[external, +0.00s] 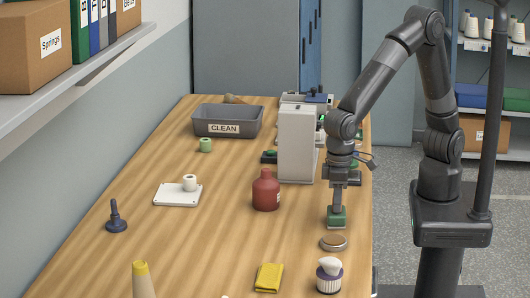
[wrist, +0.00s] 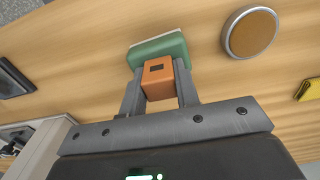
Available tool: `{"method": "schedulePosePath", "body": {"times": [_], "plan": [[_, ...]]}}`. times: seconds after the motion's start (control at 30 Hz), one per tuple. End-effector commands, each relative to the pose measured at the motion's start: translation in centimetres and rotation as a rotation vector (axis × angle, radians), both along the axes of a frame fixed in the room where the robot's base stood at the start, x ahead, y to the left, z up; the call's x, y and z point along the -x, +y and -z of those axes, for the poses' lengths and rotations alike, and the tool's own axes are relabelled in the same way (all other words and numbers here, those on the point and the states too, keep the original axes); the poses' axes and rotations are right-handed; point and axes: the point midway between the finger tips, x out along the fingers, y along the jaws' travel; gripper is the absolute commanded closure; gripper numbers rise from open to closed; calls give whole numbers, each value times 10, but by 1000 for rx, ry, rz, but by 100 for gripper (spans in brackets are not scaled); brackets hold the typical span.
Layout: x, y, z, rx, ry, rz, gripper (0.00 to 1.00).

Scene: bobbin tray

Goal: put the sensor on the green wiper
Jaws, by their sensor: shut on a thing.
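An orange block with a small dark window (wrist: 158,80), which looks like the sensor, sits between the fingers of my gripper (wrist: 158,68) in the wrist view. My gripper is shut on it. The green wiper (external: 337,218) is a green block with a paler layer along its edge; it is directly below my gripper (external: 338,203) in the external view. It also shows just beyond the fingertips in the wrist view (wrist: 155,47). The orange block is hidden in the external view. I cannot tell whether it touches the wiper.
A round tan-topped disc (external: 333,243) lies close in front of the wiper. A red bottle (external: 265,190) stands to the left, with a tall pale box (external: 297,145) behind.

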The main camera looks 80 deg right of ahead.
Motion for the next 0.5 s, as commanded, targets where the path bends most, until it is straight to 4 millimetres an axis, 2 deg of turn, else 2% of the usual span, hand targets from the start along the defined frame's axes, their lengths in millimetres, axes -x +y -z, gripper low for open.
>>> {"method": "schedulePosePath", "body": {"times": [0.03, 0.27, 0.5], "plan": [[0, 0, 0, 0, 0, 0, 69], [0, 0, 0, 0, 0, 0, 50], [0, 0, 0, 0, 0, 0, 50]]}}
